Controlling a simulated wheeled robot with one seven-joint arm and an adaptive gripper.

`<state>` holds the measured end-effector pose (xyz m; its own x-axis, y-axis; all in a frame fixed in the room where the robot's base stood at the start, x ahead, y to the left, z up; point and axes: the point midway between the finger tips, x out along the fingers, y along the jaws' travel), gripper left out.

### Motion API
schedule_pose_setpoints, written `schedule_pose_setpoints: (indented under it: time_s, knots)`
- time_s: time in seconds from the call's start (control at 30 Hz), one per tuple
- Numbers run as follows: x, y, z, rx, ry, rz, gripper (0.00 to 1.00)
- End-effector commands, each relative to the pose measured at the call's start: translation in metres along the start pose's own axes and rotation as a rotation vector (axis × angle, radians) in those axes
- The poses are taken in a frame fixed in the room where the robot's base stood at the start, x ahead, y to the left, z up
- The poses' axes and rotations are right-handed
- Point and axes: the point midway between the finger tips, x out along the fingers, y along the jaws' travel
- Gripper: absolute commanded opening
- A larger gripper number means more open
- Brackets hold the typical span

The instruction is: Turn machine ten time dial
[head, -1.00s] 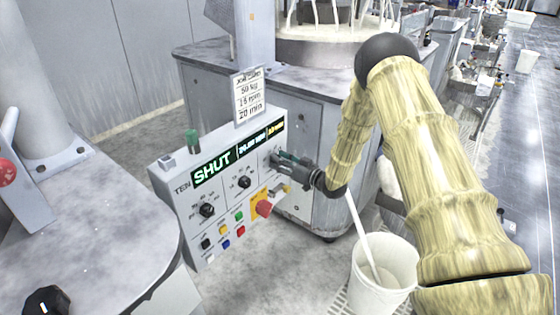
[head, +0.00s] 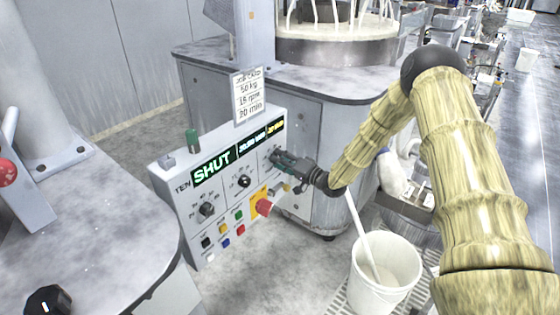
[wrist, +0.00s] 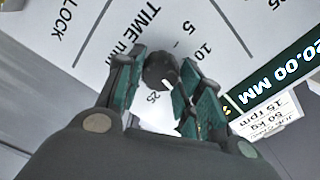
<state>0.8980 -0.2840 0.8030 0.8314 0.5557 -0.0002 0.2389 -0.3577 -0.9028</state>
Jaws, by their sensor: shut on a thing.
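The machine ten control panel (head: 222,180) is labelled TEN and its display (head: 212,168) reads SHUT in green. The time dial (wrist: 159,70) is a dark round knob under the TIME min lettering in the wrist view. Its pale mark points toward the lower right, between the printed 10 and 25; the scale there is partly hidden by a finger. My gripper (wrist: 163,88) is shut on the dial, with a green-padded finger on either side.
A job card (head: 249,96) above the panel lists 50 kg, 15 rpm and 20 min. A red emergency knob (head: 263,206) sits below my gripper. Two other dials (head: 207,209) (head: 244,181) are to the left. A white bucket (head: 385,275) stands at lower right.

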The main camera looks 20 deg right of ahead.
Motion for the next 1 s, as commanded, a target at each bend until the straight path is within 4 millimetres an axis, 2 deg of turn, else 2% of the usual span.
schedule_pose_setpoints:
  time_s: [0.4, 0.93, 0.97, 1.0]
  knots:
    - [-0.0008, 0.0016, -0.0018, 0.181, 0.003, 0.001, 0.13]
    - [-0.0005, 0.0015, -0.0019, 0.205, 0.003, 0.001, 0.13]
    - [-0.0006, 0.0015, -0.0019, 0.205, 0.003, 0.001, 0.38]
    - [-0.0006, 0.0015, -0.0018, 0.205, 0.003, 0.001, 0.46]
